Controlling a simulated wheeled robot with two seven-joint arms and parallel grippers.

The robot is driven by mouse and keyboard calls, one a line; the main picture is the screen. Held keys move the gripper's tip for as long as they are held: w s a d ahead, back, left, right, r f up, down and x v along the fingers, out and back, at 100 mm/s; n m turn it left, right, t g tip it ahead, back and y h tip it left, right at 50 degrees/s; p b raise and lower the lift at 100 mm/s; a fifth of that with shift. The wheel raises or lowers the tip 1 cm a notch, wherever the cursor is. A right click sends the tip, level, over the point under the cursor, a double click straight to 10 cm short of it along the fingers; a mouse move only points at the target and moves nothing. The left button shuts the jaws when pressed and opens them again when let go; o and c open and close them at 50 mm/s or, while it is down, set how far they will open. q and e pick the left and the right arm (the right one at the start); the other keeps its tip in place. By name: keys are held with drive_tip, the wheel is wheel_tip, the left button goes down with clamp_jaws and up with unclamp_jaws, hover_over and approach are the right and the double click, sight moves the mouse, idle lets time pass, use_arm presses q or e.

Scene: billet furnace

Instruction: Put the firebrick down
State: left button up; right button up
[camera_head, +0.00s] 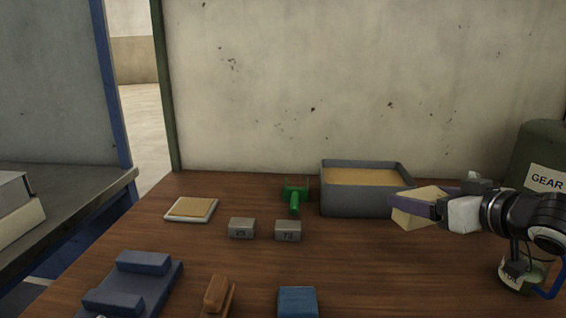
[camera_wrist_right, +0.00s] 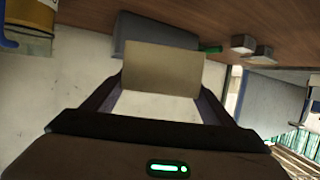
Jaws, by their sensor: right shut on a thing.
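The firebrick (camera_head: 412,212) is a pale tan block, held tilted at the right of the head view. My right gripper (camera_head: 428,204) is shut on it, in front of the right end of the grey bin. In the right wrist view the firebrick (camera_wrist_right: 164,68) sits between the two fingers of the right gripper (camera_wrist_right: 160,88). The brick appears to be above the wooden table (camera_head: 250,270); its exact height is hard to tell. My left gripper is not in view.
A grey bin (camera_head: 362,203) with tan filling stands at the back. Two grey blocks (camera_head: 241,229) (camera_head: 288,232), a green tool (camera_head: 295,200), a pale tray (camera_head: 178,216), a blue fixture (camera_head: 152,266), a brush (camera_head: 217,295) and a blue block (camera_head: 298,302) lie around. A green drum (camera_head: 543,150) stands right.

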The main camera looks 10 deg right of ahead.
drive_tip(key=s+a+m+h, duration=0.1)
drive_tip(key=s+a, duration=0.3)
drive_tip(key=a, duration=0.3)
drive_tip(key=s+a+h+p, duration=0.1)
drive_tip(key=s+a, duration=0.3)
drive_tip(key=a, duration=0.3)
drive_tip(key=shift+a+r+m, duration=0.15)
drive_tip(key=shift+a+m, duration=0.25)
